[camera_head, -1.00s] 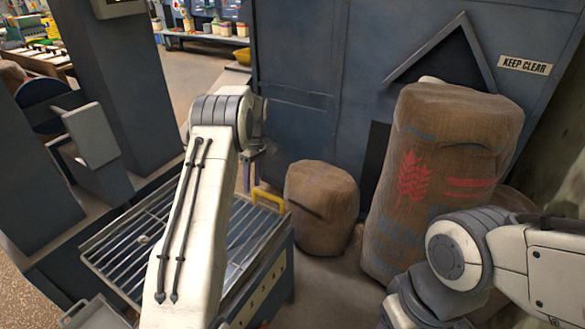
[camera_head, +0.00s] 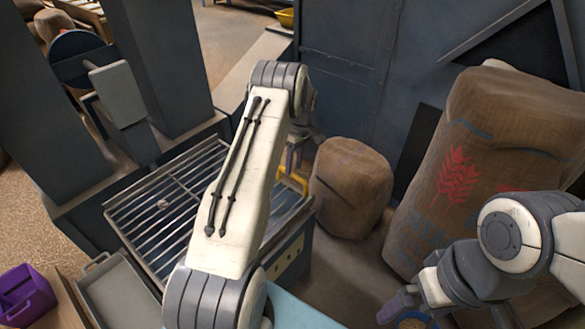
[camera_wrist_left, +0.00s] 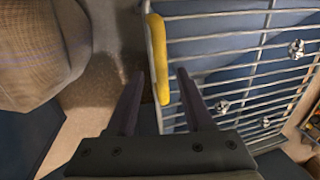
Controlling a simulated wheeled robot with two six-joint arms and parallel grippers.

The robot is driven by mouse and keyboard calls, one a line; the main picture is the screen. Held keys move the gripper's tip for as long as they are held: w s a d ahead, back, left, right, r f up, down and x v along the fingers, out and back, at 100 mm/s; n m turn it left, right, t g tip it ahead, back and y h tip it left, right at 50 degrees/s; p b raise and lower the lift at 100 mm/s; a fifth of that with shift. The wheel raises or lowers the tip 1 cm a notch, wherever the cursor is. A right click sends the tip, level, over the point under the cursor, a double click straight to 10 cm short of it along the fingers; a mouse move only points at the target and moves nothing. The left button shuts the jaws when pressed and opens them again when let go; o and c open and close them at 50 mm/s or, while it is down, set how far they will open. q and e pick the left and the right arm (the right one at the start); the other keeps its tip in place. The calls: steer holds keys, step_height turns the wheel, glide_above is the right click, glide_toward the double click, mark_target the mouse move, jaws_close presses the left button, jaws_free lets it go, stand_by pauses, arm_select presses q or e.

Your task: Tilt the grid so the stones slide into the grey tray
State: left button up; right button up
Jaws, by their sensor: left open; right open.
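The grid (camera_head: 150,220) is a rack of metal bars in a frame, lying about flat at the left of the head view. Its yellow handle (camera_head: 293,181) is on the far right edge. A small stone (camera_head: 163,204) lies on the bars; several stones (camera_wrist_left: 296,48) show in the wrist view. My left gripper (camera_head: 294,155) is open at the handle. In the wrist view its fingers (camera_wrist_left: 161,75) stand either side of the handle (camera_wrist_left: 158,60). The grey tray (camera_head: 118,290) is at the grid's near left side. My right gripper (camera_head: 405,308) is open at the lower right, partly cut off.
A small sack (camera_head: 350,190) stands just right of the handle, with a tall sack (camera_head: 470,170) beyond it. A purple bin (camera_head: 25,296) is left of the tray. Grey posts (camera_head: 165,60) rise behind the grid. A round container (camera_head: 413,320) shows under my right gripper.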

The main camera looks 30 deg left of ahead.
arm_select(q)
steer(key=shift+s+f, duration=0.25)
steer(key=shift+f, duration=0.55)
jaws_close()
steer(key=shift+a, duration=0.1)
stand_by(0.8)
